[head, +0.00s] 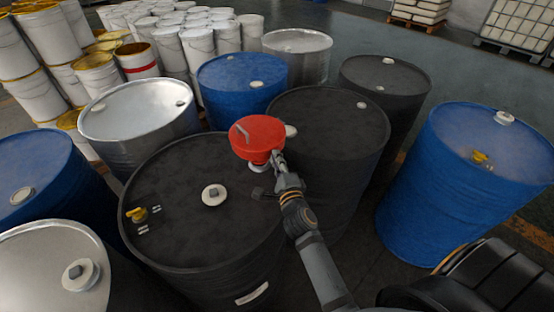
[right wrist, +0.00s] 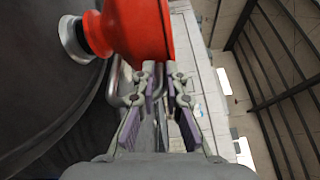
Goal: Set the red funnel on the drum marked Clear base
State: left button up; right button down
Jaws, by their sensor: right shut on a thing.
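The red funnel (head: 258,132) is held by my right gripper (head: 276,160), whose jaws are shut on it at its near right side. In the right wrist view, the funnel (right wrist: 140,30) is between and beyond the fingers (right wrist: 160,80). Its narrow end points toward a pale round fitting (right wrist: 72,38) on a dark drum top; I cannot tell whether they touch. In the head view, the funnel is over the right rim area of the front black drum (head: 180,185). No readable Clear base marking shows; a white label (head: 252,293) on that drum is too small to read. My left gripper is not in view.
Another black drum (head: 325,120) stands just behind and right. Blue drums (head: 235,80) (head: 420,190) and metal-topped drums (head: 140,105) stand close around. White pails (head: 195,45) fill the back.

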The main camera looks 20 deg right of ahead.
jog(key=shift+f, duration=0.2)
dwell(0.5)
jog(key=shift+f+b, duration=0.35)
jog(key=shift+b, duration=0.1)
jog(key=shift+f+b, duration=0.5)
jog(key=shift+f, duration=0.1)
jog(key=c, duration=1.5)
grip_release()
jog(key=shift+o, duration=0.8)
jog(key=shift+f, duration=0.1)
jog(key=shift+s, duration=0.1)
jog(key=shift+s+a, duration=0.2)
jog(key=shift+s, duration=1.05)
jog(key=shift+s+a, duration=0.15)
jog(key=shift+s, duration=1.05)
